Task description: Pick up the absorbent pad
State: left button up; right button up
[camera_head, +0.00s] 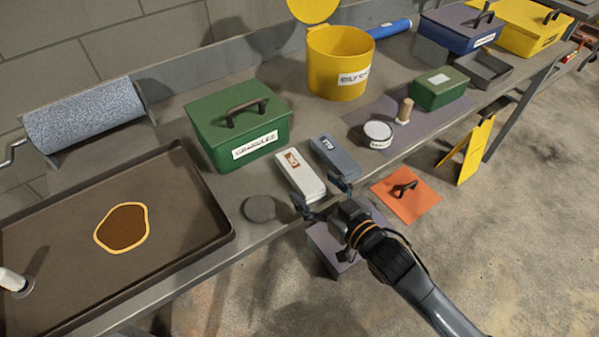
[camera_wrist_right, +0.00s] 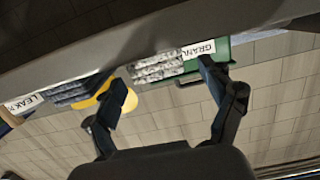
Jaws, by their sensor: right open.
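The frames do not clearly name the absorbent pad. Two flat packs lie side by side near the bench's front edge: a white one (camera_head: 302,178) with a small label and a blue-grey one (camera_head: 336,157). In the right wrist view, the pale pack (camera_wrist_right: 158,67) looks layered and speckled, and the dark pack (camera_wrist_right: 78,92) lies left of it. My right gripper (camera_head: 320,195) is open and empty at the front end of the white pack. In the wrist view its fingers (camera_wrist_right: 163,76) are spread, with the pale pack beyond them. My left gripper is not in view.
A green GRANULES box (camera_head: 238,125) stands behind the packs. A dark round disc (camera_head: 258,208) lies to their left, and a white tin (camera_head: 377,134) stands to their right. A tray (camera_head: 70,225) with a brown puddle and a grey speckled roll (camera_head: 85,112) are at left.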

aim_at(306, 178)
jog(key=x, duration=0.5)
jog(key=shift+w+p, duration=0.2)
jog(key=shift+p, duration=0.1)
jog(key=c, duration=1.2)
